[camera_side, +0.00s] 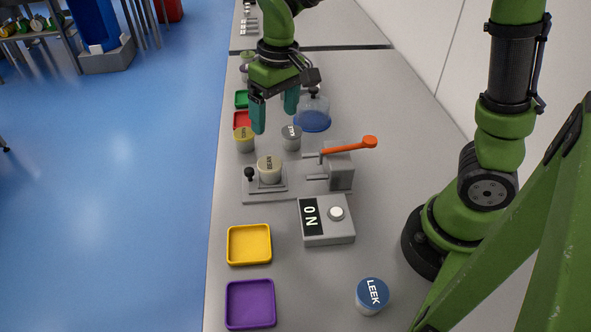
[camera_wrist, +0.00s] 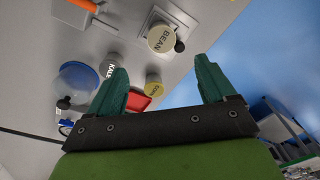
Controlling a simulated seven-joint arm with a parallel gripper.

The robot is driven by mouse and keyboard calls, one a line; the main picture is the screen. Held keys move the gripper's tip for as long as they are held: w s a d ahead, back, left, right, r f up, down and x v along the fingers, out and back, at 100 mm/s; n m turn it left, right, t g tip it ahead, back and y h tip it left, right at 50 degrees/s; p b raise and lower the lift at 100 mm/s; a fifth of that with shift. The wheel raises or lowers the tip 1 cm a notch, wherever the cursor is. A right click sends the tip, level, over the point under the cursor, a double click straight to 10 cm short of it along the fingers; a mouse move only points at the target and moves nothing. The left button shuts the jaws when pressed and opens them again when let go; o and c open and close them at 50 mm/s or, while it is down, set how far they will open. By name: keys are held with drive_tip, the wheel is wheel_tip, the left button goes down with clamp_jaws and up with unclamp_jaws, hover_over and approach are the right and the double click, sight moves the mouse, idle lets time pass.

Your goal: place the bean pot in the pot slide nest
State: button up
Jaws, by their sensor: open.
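The bean pot (camera_side: 269,167) is a cream tub with a BEAN lid. It stands upright in the pot slide nest (camera_side: 268,186), a grey slide plate with a dark knob at its left. The bean pot also shows in the wrist view (camera_wrist: 161,38), on its plate (camera_wrist: 178,22). My gripper (camera_side: 275,112) is open and empty, with teal fingers. It hangs above the table, behind the bean pot and apart from it. In the wrist view my gripper's fingers (camera_wrist: 160,85) are spread with nothing between them.
An orange-handled clamp (camera_side: 341,168) stands right of the nest. A switch box (camera_side: 326,220) reading ON is in front. Yellow (camera_side: 249,262) and purple (camera_side: 250,326) trays and a LEEK tub (camera_side: 371,294) are nearer. Other tubs, trays and a blue domed container (camera_side: 312,120) stand behind.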

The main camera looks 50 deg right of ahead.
drive_tip(key=s+d+r+m+t, duration=0.1)
drive_tip(key=s+d+r+t, duration=0.1)
drive_tip(key=s, duration=0.5)
drive_tip(key=s+d+r+m+t+y, duration=0.1)
drive_tip(key=s+r+m+t, duration=0.1)
drive_tip(key=s+r+t, duration=0.2)
drive_tip(key=s, duration=0.2)
drive_tip(key=shift+s+d+r, duration=0.35)
drive_tip(key=shift+s+d, duration=0.05)
